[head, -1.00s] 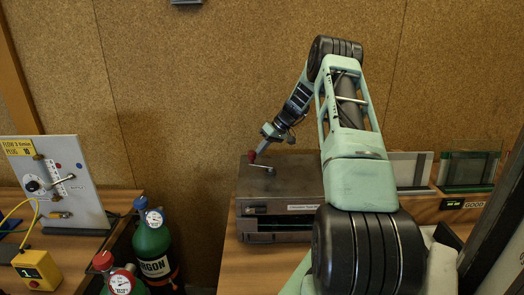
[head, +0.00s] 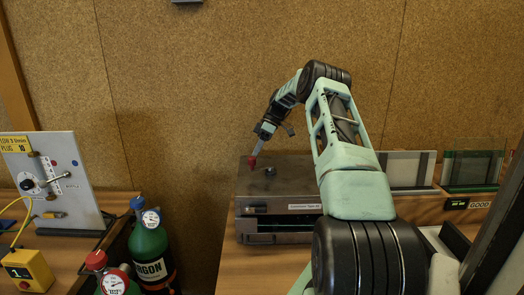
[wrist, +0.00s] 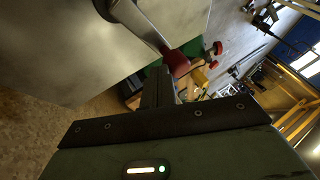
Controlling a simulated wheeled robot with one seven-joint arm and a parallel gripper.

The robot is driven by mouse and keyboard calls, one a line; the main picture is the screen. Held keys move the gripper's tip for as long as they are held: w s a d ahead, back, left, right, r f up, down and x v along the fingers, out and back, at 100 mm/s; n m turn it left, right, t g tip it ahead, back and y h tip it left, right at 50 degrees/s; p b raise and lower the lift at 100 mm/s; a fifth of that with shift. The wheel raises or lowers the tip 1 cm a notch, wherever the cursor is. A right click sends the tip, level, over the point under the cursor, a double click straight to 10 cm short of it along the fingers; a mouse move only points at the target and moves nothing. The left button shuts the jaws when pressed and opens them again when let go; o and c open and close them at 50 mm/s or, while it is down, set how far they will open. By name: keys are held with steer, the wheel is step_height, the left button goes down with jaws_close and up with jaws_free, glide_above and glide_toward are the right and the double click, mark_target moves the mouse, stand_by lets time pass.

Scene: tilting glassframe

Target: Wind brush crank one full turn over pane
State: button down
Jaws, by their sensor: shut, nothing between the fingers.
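The brush crank is on top of a grey metal box (head: 275,186) with a dark front slot. Its red knob (head: 252,162) is at the top's left side in the head view. The knob (wrist: 176,62) and the metal crank arm (wrist: 140,22) show close up in the wrist view. My gripper (head: 258,148) is shut, pointing down with its tips at the knob, nothing between its fingers. In the wrist view the fingers (wrist: 157,88) look right beside the knob; I cannot tell whether they touch. No pane is visible inside the box.
Framed glass panes (head: 405,168) and a green-edged one (head: 470,170) stand on the bench at right, by a GOOD label. A cork wall is behind.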

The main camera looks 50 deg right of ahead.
steer(key=shift+s+a+n+g, duration=0.25)
steer(key=shift+a+n+g, duration=0.25)
steer(key=shift+n, duration=0.4)
steer(key=shift+s+a+b, duration=0.3)
steer(key=shift+s+b, duration=0.05)
steer(key=shift+s, duration=0.15)
steer(key=shift+s+a+f+n+g, duration=0.1)
steer(key=shift+s+a+n+g, duration=0.2)
steer(key=shift+n+g, duration=0.4)
steer(key=shift+s+a+b, duration=0.2)
steer(key=shift+s+b, duration=0.3)
steer(key=shift+s, duration=0.95)
steer(key=s+p+v, duration=0.1)
steer(key=p+v, duration=0.2)
steer(key=v, duration=0.9)
steer(key=shift+w, duration=0.35)
steer(key=shift+d, duration=0.15)
